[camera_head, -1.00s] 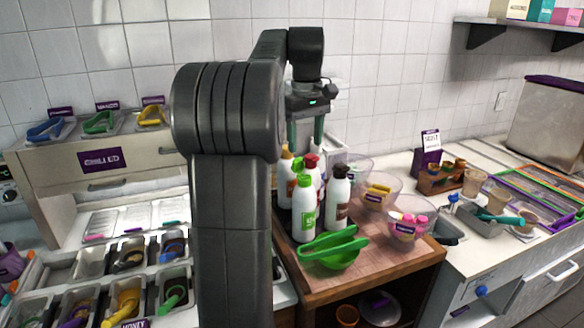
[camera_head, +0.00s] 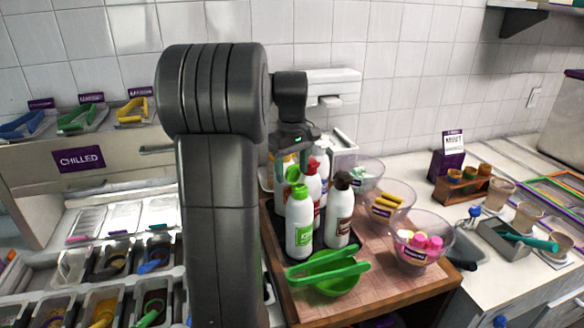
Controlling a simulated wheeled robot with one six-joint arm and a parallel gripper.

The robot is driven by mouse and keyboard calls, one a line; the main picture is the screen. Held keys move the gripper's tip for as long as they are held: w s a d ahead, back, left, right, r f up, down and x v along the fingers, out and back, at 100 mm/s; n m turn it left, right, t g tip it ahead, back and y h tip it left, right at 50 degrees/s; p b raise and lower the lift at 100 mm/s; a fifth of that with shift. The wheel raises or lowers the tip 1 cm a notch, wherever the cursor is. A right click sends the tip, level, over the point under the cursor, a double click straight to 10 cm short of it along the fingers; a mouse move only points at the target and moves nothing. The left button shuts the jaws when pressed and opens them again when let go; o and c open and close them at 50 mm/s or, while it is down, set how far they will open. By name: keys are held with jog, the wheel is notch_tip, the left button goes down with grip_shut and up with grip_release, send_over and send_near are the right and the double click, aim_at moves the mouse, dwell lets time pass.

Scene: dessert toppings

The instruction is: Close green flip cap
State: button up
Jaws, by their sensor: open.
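A white bottle with a green label (camera_head: 301,232) stands upright on a dark tray among other bottles. Its green cap (camera_head: 299,192) is on top, and another bit of green (camera_head: 292,174) shows just above and behind it. I cannot tell whether that bit is a raised flip lid or part of another bottle. My gripper (camera_head: 293,167) is open and points down over the bottle group, just above and behind the green cap. Its fingertips are partly hidden among the caps, and I cannot tell whether they touch anything.
A red-capped bottle (camera_head: 312,193) and a brown-capped bottle (camera_head: 339,212) stand close by. Green tongs (camera_head: 327,268) lie on a green bowl (camera_head: 338,287) in front. Clear bowls (camera_head: 422,243) of toppings stand right. Chilled bins fill the left side.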

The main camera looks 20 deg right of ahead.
jog(key=c, duration=1)
jog(key=shift+o, duration=0.2)
